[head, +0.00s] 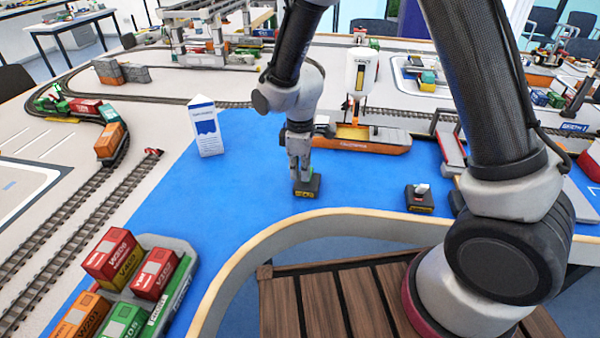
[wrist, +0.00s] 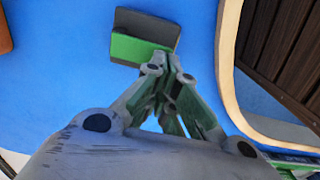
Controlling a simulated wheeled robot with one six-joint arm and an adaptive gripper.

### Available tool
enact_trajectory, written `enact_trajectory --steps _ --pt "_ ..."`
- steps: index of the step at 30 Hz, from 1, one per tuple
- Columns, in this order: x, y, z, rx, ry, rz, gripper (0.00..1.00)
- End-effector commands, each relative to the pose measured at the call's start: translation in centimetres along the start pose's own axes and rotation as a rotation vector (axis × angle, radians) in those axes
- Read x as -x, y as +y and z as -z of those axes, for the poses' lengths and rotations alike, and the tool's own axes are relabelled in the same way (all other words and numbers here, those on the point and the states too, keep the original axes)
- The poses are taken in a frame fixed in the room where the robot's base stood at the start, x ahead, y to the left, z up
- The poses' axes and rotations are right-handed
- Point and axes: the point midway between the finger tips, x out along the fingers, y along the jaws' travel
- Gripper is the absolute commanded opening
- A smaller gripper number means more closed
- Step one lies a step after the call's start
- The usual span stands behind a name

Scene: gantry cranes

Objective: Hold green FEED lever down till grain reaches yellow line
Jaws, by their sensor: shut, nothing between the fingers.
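The feed control is a small dark box with a yellow label (head: 306,188) on the blue surface. Its green lever (wrist: 132,49) shows as a flat green plate in the wrist view. My gripper (head: 301,177) points down at this box with its fingers shut and empty. In the wrist view its fingertips (wrist: 168,62) overlap the right end of the green lever; I cannot tell whether they press on it. A white hopper (head: 361,72) with a yellow-edged window stands behind, above an orange barge (head: 372,146) with yellow-orange content. The grain level and yellow line are too small to read.
A second dark box with a pale lever (head: 420,198) sits to the right. A white sign block (head: 205,126) stands to the left. Coloured containers (head: 115,257) fill the front left. A curved pale rim (head: 330,218) edges the blue surface. Blue room lies around the feed box.

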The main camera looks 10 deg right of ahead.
Motion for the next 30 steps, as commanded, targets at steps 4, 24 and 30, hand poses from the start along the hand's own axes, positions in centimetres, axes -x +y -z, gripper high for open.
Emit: enact_trajectory --steps 4,24,30 --pt "0.5 0.0 0.0 0.000 0.001 -0.001 0.00" --pt "6.7 0.5 0.4 -0.004 0.006 -0.004 0.00" --pt "11.1 0.5 0.3 -0.004 0.005 -0.003 0.00"
